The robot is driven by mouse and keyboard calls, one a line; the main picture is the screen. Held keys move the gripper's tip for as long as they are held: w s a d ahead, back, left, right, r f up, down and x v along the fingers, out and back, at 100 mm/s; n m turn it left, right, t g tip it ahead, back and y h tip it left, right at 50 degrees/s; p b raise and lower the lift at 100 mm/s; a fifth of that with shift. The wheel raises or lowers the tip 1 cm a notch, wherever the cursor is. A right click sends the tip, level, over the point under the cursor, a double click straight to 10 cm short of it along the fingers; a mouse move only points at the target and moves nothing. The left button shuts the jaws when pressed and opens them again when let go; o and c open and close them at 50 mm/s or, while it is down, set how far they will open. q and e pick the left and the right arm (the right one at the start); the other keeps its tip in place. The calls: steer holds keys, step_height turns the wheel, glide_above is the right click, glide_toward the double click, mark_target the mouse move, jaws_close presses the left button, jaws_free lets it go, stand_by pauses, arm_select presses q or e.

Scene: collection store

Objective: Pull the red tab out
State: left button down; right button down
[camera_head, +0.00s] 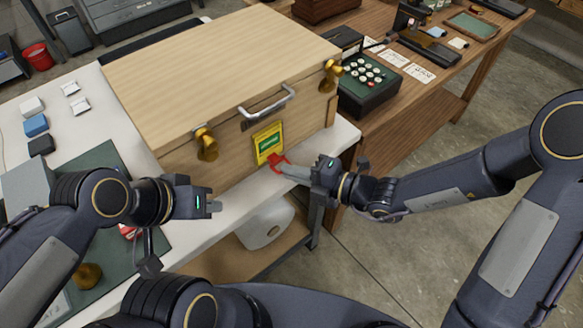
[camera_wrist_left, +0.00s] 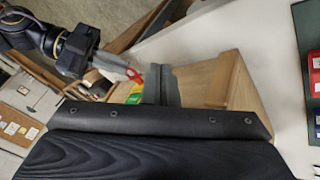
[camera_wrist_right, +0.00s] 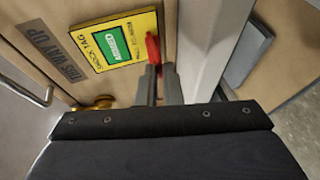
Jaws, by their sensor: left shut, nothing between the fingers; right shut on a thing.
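A wooden crate (camera_head: 222,75) stands on the white table. A yellow tag (camera_head: 268,141) with a green window is on its front face, and also shows in the right wrist view (camera_wrist_right: 115,42), lettered "SHOCK TAG". The red tab (camera_head: 278,160) is at the tag's lower edge; it also shows in the right wrist view (camera_wrist_right: 153,48). My right gripper (camera_head: 284,169) is shut on the red tab, its fingers hiding part of it. Whether the tab still joins the tag is hard to tell. My left gripper (camera_head: 215,206) is shut and empty, in front of the crate's lower left.
The crate has a metal handle (camera_head: 268,107) and brass latches (camera_head: 205,143). A wooden bench (camera_head: 415,100) with a keyed green device (camera_head: 367,84) stands at the right. A white roll (camera_head: 266,224) is on the shelf below the table. Floor is open at the lower right.

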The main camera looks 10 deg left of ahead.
steer(key=c, duration=1.6)
jaws_free()
steer(key=shift+d, duration=0.1)
steer(key=v, duration=0.8)
steer(key=shift+f+p, duration=0.1)
steer(key=shift+p, duration=0.25)
steer(key=s+d+r+n+g+h, duration=0.1)
steer(key=s+d+r+n, duration=0.25)
steer(key=n, duration=0.65)
steer(key=s+d+r+n+g+h, duration=0.1)
steer(key=s+d+r+n+h, duration=0.2)
steer(key=n, duration=0.8)
steer(key=s+d+n+t+h, duration=0.1)
steer(key=s+d+n+h, duration=0.1)
steer(key=d+n, duration=0.3)
steer(key=s+d+n+t+h, duration=0.1)
steer(key=s+d+n+h, duration=0.1)
steer(key=d+n, duration=0.3)
steer(key=s+d+n+t+h, duration=0.1)
steer(key=s+d+n+h, duration=0.1)
steer(key=d+n, duration=0.3)
steer(key=shift+s+n+t+h, duration=0.25)
steer(key=shift+n+t+h, duration=0.2)
steer(key=shift+n, duration=0.75)
